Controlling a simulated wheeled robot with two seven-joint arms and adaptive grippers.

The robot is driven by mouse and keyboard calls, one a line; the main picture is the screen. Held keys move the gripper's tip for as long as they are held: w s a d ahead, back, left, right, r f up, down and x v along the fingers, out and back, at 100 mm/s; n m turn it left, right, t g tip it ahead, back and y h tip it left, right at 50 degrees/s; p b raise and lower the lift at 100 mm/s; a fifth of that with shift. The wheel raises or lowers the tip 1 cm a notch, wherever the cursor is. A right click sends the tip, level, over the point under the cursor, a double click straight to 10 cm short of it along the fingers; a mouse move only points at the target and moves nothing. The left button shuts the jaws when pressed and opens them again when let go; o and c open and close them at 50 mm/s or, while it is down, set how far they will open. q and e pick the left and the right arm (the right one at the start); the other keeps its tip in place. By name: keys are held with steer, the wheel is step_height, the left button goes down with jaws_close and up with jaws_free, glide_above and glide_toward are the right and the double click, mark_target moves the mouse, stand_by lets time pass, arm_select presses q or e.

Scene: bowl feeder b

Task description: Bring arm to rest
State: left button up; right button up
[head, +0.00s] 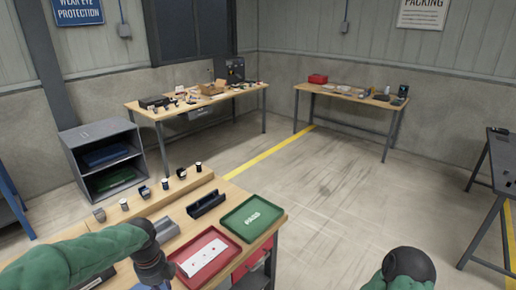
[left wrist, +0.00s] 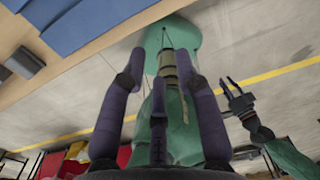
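My left arm, in a green sleeve, comes in from the left in the head view and ends in a dark wrist over the front of the wooden bench (head: 232,189).
A red tray (head: 222,262) and a green tray (head: 273,208) lie on the bench near my left arm. A black bin (head: 206,204) and several small parts stand behind. A grey shelf (head: 72,148) is at left. Open floor (head: 335,200) lies right of the bench.

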arm_select(q)
steer(key=s+d+f+n+h, duration=0.2)
steer(key=d+f+n, duration=0.4)
steer(key=f, duration=0.3)
steer(key=s+d+f+n+h, duration=0.1)
steer(key=d+f+n, duration=0.45)
steer(key=f, duration=0.45)
steer(key=s+d+f+n+b, duration=0.1)
steer(key=s+d+f+n, duration=0.5)
steer(key=s+f+n, duration=0.6)
steer(key=n, duration=0.4)
steer(key=shift+s+d+f+h, duration=0.15)
steer(key=shift+s+d+h, duration=0.05)
steer(key=shift+s+h, duration=0.2)
steer(key=shift+w, duration=0.1)
